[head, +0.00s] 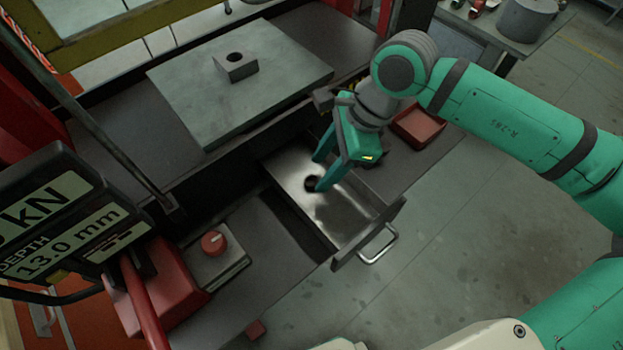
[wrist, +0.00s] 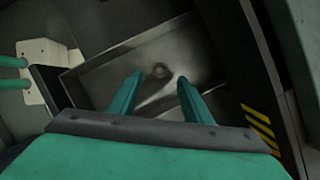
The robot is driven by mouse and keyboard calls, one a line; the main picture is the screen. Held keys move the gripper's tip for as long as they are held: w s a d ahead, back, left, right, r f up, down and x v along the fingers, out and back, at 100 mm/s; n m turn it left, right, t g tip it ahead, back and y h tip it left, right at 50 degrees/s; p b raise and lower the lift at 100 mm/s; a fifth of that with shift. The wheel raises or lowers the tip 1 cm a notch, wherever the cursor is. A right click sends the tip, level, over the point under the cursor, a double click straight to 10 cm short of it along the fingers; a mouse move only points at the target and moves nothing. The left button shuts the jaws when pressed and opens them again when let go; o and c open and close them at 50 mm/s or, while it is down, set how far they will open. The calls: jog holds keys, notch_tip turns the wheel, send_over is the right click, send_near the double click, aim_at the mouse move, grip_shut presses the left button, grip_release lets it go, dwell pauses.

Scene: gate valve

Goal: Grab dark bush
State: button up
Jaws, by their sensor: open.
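The dark bush (head: 311,183) is a small dark round piece lying in the open metal drawer (head: 350,226). I cannot tell whether a finger touches the bush.
A grey plate (head: 200,100) with a bored block (head: 236,67) lies on the bench behind the drawer. A red tray (head: 419,126) is to the right. A red knob box (head: 214,244) and a display (head: 70,215) stand left. The drawer walls surround the fingers.

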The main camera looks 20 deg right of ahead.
aim_at(314, 180)
jog(key=x, duration=0.3)
jog(key=shift+a+f, duration=0.15)
jog(key=shift+f, duration=0.05)
grip_shut()
jog(key=shift+w, duration=0.1)
jog(key=shift+r, duration=0.15)
